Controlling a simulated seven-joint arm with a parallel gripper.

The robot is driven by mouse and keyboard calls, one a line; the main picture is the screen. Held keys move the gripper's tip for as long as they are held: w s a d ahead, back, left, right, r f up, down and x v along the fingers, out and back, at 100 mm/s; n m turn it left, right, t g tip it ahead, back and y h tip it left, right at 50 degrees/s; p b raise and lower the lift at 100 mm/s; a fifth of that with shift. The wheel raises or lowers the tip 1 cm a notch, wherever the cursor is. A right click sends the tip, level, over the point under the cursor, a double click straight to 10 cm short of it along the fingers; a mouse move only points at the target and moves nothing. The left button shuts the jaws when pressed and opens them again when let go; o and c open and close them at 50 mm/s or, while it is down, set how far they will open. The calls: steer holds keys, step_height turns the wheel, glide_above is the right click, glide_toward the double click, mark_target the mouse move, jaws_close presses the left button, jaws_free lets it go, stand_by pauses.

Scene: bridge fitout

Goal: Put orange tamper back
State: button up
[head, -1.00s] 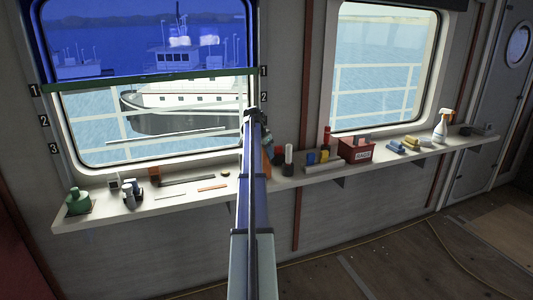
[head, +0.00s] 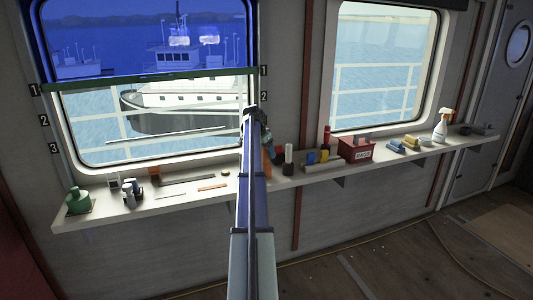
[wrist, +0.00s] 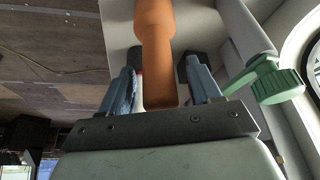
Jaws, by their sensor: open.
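The orange tamper (wrist: 155,45) lies between the two blue fingers of my gripper (wrist: 162,75) in the wrist view. The fingers are open, with a visible gap on each side of it. In the head view my gripper (head: 266,136) is above the white shelf, partly hidden by my arm. A bit of orange (head: 267,154) shows just below it, seemingly the tamper. I cannot tell whether the tamper rests in or on something.
The white shelf (head: 205,202) runs under both windows. To the right are a dark block (head: 279,157), a red box (head: 357,150) and a spray bottle (head: 442,127). A green knob (wrist: 278,82) is near my gripper.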

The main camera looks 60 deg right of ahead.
steer(key=v, duration=1.1)
steer(key=shift+r, duration=0.3)
steer(key=shift+a, duration=0.15)
